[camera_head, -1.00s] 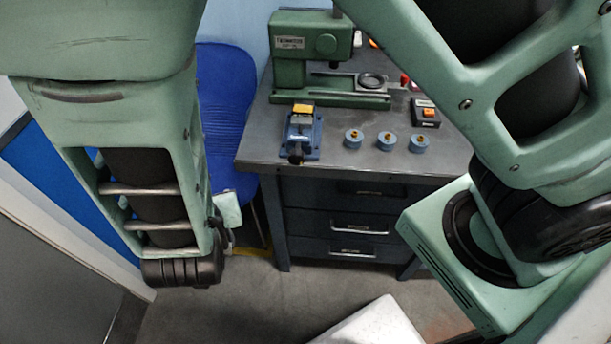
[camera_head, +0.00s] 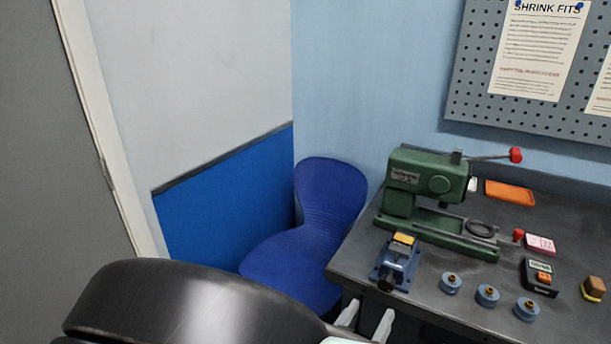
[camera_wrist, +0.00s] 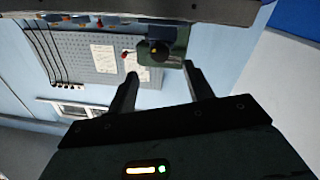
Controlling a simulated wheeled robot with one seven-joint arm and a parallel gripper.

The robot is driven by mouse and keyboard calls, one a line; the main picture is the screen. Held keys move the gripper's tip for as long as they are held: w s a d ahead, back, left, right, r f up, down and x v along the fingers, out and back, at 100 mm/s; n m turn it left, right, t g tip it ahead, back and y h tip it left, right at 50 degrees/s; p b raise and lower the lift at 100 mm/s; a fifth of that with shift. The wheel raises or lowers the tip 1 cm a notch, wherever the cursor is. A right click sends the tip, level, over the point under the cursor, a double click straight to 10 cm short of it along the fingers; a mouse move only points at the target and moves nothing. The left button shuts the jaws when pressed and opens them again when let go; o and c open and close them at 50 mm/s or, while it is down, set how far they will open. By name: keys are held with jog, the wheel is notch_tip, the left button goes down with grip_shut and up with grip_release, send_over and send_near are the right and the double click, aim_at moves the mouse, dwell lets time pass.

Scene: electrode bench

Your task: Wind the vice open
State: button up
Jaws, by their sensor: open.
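The small blue vice (camera_head: 397,272) stands at the front left corner of the bench. A yellow block (camera_head: 403,239) shows at its top, and its dark handle end (camera_head: 386,284) faces the front edge. My gripper (camera_head: 366,318) is open and empty in front of the bench edge, below and left of the vice and apart from it. In the wrist view my gripper (camera_wrist: 160,69) has its two dark fingers spread with nothing between them.
The green press (camera_head: 440,185) stands behind the vice on the bench (camera_head: 455,310). Several blue cylinders (camera_head: 487,295) sit to the vice's right, with a black switch box (camera_head: 539,278) beyond. A blue chair (camera_head: 325,200) stands left of the bench.

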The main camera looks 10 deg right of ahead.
aim_at(384, 287)
jog(key=p+x, duration=0.1)
jog(key=x, duration=0.7)
jog(key=shift+w+d+p, duration=0.25)
jog(key=shift+p, duration=0.05)
jog(key=c, duration=1)
